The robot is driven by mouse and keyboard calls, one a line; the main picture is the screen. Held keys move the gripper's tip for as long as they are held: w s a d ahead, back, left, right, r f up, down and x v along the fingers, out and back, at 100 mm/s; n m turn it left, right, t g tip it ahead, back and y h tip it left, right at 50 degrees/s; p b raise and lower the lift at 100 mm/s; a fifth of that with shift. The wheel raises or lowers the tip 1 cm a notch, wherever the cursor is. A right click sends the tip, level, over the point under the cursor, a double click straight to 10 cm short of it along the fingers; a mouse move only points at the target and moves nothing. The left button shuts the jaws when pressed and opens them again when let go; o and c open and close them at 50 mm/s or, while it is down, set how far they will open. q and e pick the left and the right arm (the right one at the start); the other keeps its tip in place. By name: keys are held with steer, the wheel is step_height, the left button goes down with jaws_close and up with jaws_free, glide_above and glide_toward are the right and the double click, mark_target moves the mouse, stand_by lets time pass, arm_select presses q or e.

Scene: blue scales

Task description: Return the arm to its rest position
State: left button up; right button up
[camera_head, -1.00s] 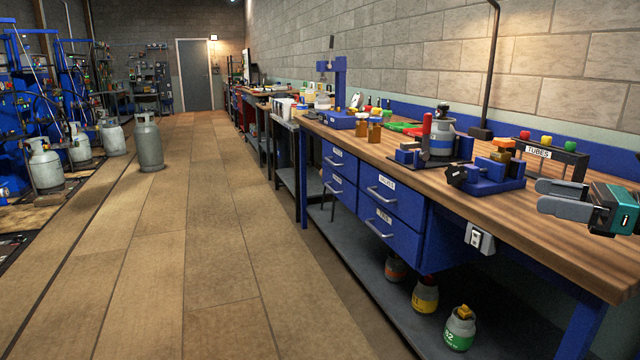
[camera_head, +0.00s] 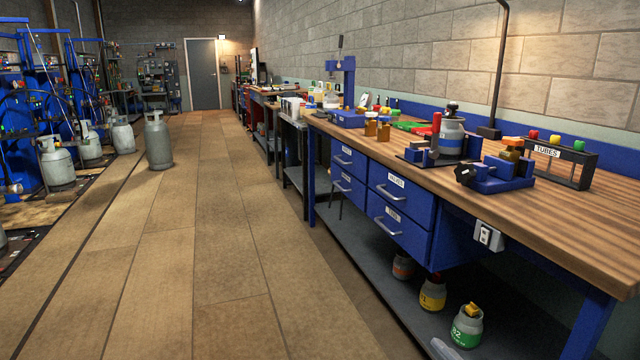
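At the bottom edge of the head view, a small grey tip (camera_head: 441,348) shows in front of the workbench's lower shelf. It looks like a fingertip of my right gripper. The rest of that gripper and its arm are out of the frame, so I cannot tell whether it is open or shut. No held object shows. My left gripper and arm are not in view.
The wooden workbench (camera_head: 610,225) with blue drawers runs along the right. On it stand a blue-and-grey canister (camera_head: 452,140), a blue clamp fixture (camera_head: 495,177) and a tubes rack (camera_head: 580,165). Small gas canisters (camera_head: 466,328) stand on the lower shelf (camera_head: 400,315).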

steer(key=s+a+f+m+g+h, duration=0.2)
steer(key=s+f+m+g, duration=0.1)
steer(key=s+f+m, duration=0.4)
steer(key=s+a+f+m+g+h, duration=0.1)
steer(key=s+a+f+m+g, duration=0.1)
steer(key=s+m, duration=0.55)
arm_select(q)
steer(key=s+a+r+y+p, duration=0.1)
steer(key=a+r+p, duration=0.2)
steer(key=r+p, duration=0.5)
steer(key=p, duration=0.5)
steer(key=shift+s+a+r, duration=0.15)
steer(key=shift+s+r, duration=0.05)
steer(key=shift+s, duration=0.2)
arm_select(e)
steer(key=s+d+r+n+h, duration=0.1)
steer(key=s+d+r, duration=0.1)
steer(key=r, duration=0.6)
steer(key=shift+s+d+r+n+g+h, duration=0.2)
steer(key=shift+s+d+n+g+h, duration=0.15)
steer(key=shift+d, duration=0.35)
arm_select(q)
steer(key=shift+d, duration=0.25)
